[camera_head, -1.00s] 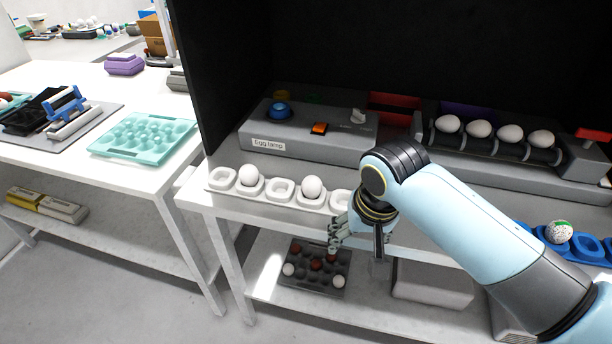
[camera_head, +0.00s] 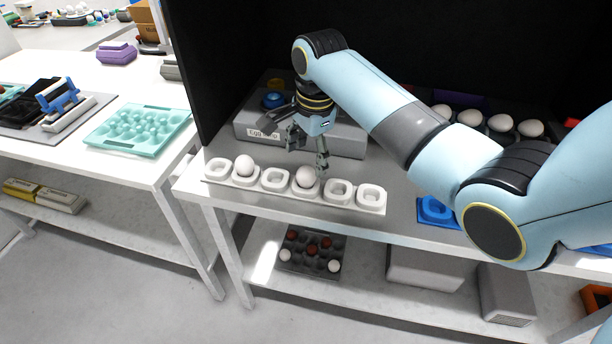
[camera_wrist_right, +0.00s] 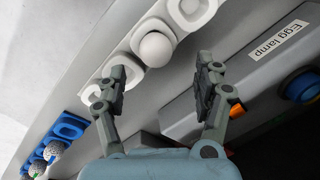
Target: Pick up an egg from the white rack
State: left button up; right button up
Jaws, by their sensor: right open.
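The white rack (camera_head: 372,207) is a row of several cups along the front of the shelf. One white egg (camera_head: 244,164) sits in its second cup from the left. Another white egg (camera_head: 305,176) sits in the fourth cup. My right gripper (camera_head: 308,150) is open and empty, just above and behind this second egg. In the wrist view the open fingers (camera_wrist_right: 162,70) point toward a white egg (camera_wrist_right: 155,49) in the rack, which lies just beyond the fingertips. My left gripper is not in view.
The grey egg lamp box (camera_head: 345,140) stands behind the rack. A blue holder (camera_head: 436,211) lies to the right. Eggs on a roller (camera_head: 500,123) are behind my arm. A dark tray (camera_head: 297,262) with eggs rests on the lower shelf. A teal tray (camera_head: 150,143) is on the left table.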

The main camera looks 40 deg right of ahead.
aim_at(307, 169)
jog(key=f, duration=0.4)
jog(key=shift+a+f, duration=0.2)
jog(key=shift+f, duration=0.55)
jog(key=c, duration=0.8)
